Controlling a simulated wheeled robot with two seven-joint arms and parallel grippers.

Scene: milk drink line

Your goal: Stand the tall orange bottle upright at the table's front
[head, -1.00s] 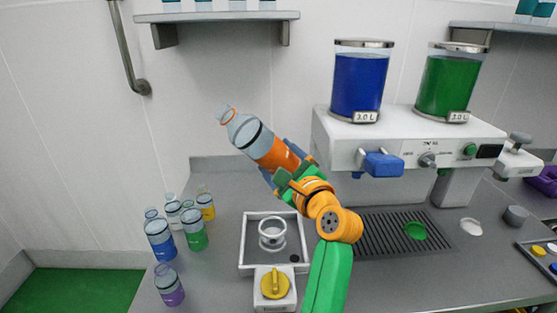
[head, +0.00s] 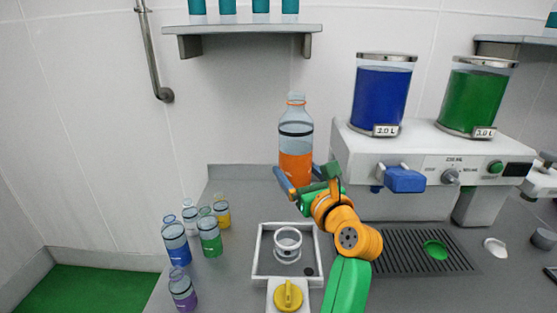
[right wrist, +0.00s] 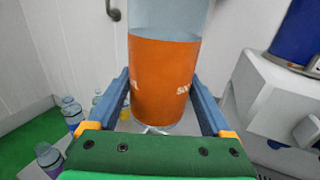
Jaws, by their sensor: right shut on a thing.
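The tall orange bottle (head: 296,142) has a clear top, a dark ring and an orange lower band. In the head view it is upright, in front of the back wall and above the level of the counter (head: 235,265). My right gripper (head: 306,185) is shut on its lower part. In the right wrist view the bottle (right wrist: 162,80) stands between the two blue fingers of my right gripper (right wrist: 165,100), with its orange band at finger height. Its top is cut off in that view. My left gripper is not in view.
Several small bottles, among them a blue one (head: 176,243) and a purple one (head: 182,290), stand at the counter's left. A white tray (head: 262,250) holds a clear cup (head: 288,243). A dispenser machine (head: 425,160) stands at the right, with a drip grate (head: 405,262) below.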

